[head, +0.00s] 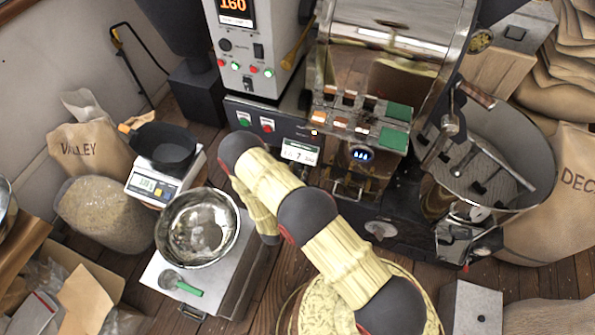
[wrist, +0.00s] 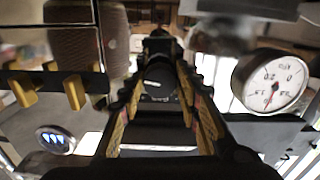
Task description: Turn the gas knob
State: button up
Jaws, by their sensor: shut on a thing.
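The gas knob (wrist: 158,76) is a dark round knob with a small white mark, in the middle of the wrist view. My gripper (wrist: 160,92) has its two fingers, with yellowish pads, on either side of it. The fingers are shut on the knob, though the exact contact is dark and blurred. In the head view my arm reaches toward the roaster front and hides the gripper and the knob.
A round pressure gauge (wrist: 272,82) is right of the knob. The blue flame window (wrist: 56,140) is at lower left and shows on the roaster front in the head view (head: 362,153). Yellow-tipped levers (wrist: 48,90) are close on the left. A steel bowl (head: 197,228) stands left of my arm.

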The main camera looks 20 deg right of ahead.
jog(key=shift+m, duration=0.3)
jog(key=m, duration=0.4)
jog(key=shift+m, duration=0.3)
jog(key=m, duration=0.4)
jog(key=shift+m, duration=0.3)
jog(key=m, duration=1)
jog(key=shift+b, duration=0.3)
jog(key=o, duration=1.2)
jog(key=shift+w, duration=0.1)
jog(key=shift+c, duration=0.2)
jog(key=shift+r, duration=0.1)
